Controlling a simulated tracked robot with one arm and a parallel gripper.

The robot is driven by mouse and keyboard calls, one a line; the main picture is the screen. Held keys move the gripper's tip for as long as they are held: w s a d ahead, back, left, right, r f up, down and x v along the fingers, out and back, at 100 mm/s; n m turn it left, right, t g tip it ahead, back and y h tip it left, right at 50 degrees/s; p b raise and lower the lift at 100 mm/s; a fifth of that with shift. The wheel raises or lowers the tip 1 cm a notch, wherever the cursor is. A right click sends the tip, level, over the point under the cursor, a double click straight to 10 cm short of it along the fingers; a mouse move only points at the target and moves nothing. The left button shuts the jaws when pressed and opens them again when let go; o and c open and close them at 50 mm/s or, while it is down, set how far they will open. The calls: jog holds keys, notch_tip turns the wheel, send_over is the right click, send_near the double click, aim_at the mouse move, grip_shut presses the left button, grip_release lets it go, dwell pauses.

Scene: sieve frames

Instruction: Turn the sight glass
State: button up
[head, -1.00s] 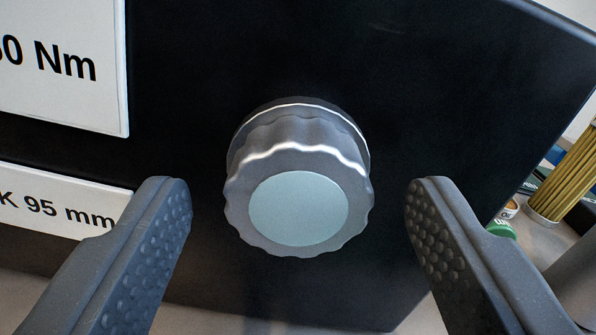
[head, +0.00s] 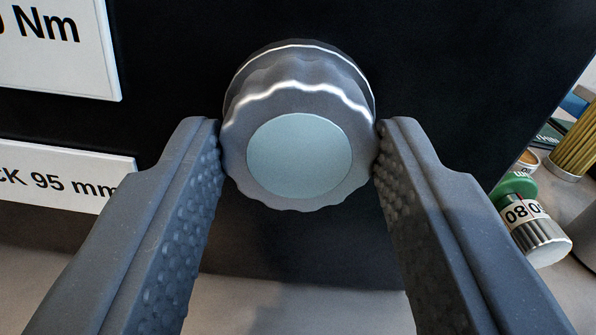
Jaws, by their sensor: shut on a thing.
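The sight glass (head: 299,156) is a grey knob with a scalloped rim and a pale blue-green round face. It sticks out from the front of a black panel (head: 170,60), in the middle of the head view. My gripper (head: 299,150) is shut on it, one finger against its left side and one against its right side. The dimpled inner pads of the fingers face each other. The parts of the rim under the fingertips are hidden.
Two white labels are on the panel at left, the upper ending in "Nm" (head: 60,45) and the lower reading "95 mm" (head: 65,178). At right, beyond the panel's edge, lie a green and silver numbered part (head: 535,225) and a brass-coloured ribbed cylinder (head: 578,145).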

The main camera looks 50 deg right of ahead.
jog(key=shift+a+m+p, duration=0.15)
jog(key=shift+m+p, duration=0.9)
jog(key=shift+m, duration=0.05)
jog(key=m, duration=0.2)
jog(key=shift+f+m, duration=0.1)
jog(key=shift+m, duration=0.3)
jog(key=m+b, duration=0.1)
jog(key=m, duration=0.2)
jog(key=shift+f+m, duration=0.1)
jog(key=shift+m, duration=0.2)
jog(key=m+b, duration=0.2)
jog(key=m, duration=0.1)
jog(key=shift+f+m, duration=0.1)
jog(key=shift+m, duration=0.2)
jog(key=m+b, duration=0.2)
jog(key=m, duration=0.1)
jog(key=m+b, duration=0.3)
jog(key=shift+s+d+f, duration=0.1)
jog(key=shift+d+f, duration=0.1)
jog(key=shift+d+r+m+b, duration=0.1)
jog(key=shift+m+b, duration=0.65)
jog(key=shift+m, duration=1.75)
